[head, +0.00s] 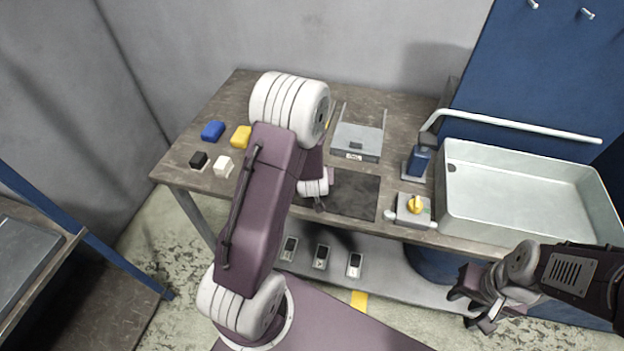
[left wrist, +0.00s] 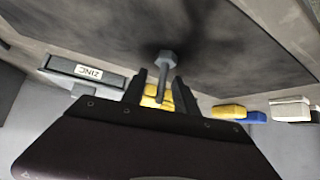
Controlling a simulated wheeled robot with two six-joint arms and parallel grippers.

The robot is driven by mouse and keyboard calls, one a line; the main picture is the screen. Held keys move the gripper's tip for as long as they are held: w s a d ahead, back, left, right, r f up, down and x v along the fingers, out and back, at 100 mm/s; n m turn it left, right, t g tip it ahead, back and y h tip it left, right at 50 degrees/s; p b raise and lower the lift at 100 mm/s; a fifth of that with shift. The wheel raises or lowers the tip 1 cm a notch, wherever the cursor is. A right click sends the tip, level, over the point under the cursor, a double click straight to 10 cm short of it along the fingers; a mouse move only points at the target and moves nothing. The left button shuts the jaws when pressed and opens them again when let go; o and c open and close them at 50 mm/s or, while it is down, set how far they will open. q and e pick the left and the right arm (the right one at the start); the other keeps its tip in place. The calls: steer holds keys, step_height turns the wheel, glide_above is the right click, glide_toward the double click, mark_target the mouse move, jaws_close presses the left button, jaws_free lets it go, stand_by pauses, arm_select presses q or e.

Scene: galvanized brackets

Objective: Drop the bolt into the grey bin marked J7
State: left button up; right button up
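The bolt (left wrist: 167,60) stands on the dark mat (head: 350,194) with its hex head towards the mat, in the left wrist view, which is upside down. My left gripper (left wrist: 161,82) is around its shank, with a gap showing between the fingers. In the head view my left arm hides most of that gripper, and I cannot make out the bolt. My right gripper (head: 469,307) is open and empty at the lower right, off the table. Three small grey bins (head: 321,257) sit on the lower shelf; their marks are too small to read.
A grey tray (head: 371,137) labelled ZINC stands behind the mat. Blue (head: 213,131), yellow (head: 240,138), black (head: 198,160) and white (head: 223,166) blocks lie at the left. A yellow-knobbed box (head: 415,207) and a large metal basin (head: 520,190) stand at the right.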

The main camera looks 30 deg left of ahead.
arm_select(q)
steer(key=shift+w+a+f, duration=0.25)
steer(key=shift+w+f, duration=0.15)
steer(key=shift+f, duration=0.05)
jaws_close()
